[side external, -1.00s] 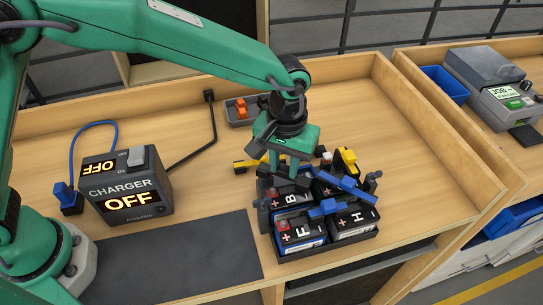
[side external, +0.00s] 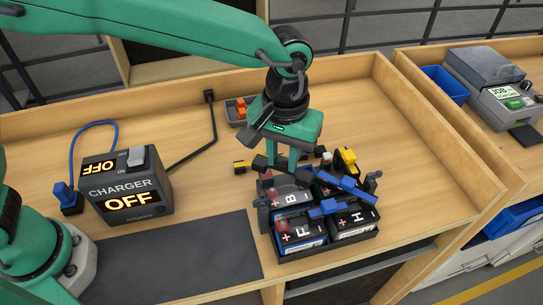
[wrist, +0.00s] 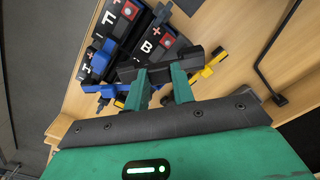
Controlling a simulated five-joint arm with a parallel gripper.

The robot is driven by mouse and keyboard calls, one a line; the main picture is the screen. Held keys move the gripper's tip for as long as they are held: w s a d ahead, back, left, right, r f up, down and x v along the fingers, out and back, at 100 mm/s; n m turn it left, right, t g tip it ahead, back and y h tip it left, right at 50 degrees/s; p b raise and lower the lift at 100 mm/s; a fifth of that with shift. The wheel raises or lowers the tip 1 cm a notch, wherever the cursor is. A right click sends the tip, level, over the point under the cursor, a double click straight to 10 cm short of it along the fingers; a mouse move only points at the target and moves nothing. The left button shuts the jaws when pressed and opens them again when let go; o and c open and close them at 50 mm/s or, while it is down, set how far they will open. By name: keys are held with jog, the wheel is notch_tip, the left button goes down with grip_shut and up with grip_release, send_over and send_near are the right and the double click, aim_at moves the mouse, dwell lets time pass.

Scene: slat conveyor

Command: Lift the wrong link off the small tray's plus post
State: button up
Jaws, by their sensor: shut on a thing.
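My gripper (side external: 281,164) is shut on a dark link (side external: 262,163) above the back of the battery tray (side external: 327,252). The wrist view shows this black bar (wrist: 190,60) across my two green fingertips (wrist: 160,78). It looks raised above the batteries. Below are black batteries with red plus posts; battery B (side external: 293,199) is nearest beneath the gripper, with F (side external: 303,232) and H (side external: 357,218) in front. Blue links (side external: 329,208) lie across the batteries. The fourth battery is partly covered. I cannot tell which post the held link sat on.
A yellow piece (side external: 240,167) is left of the gripper and another (side external: 347,157) is at the right. A grey tray (side external: 237,123) with orange parts stands behind. The charger (side external: 127,190) reads OFF at the left. The bench is clear to the right.

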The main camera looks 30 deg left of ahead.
jog(key=s+d+r, duration=0.3)
jog(key=s+r, duration=0.2)
jog(key=s, duration=0.3)
jog(key=shift+a, duration=0.1)
dwell(0.5)
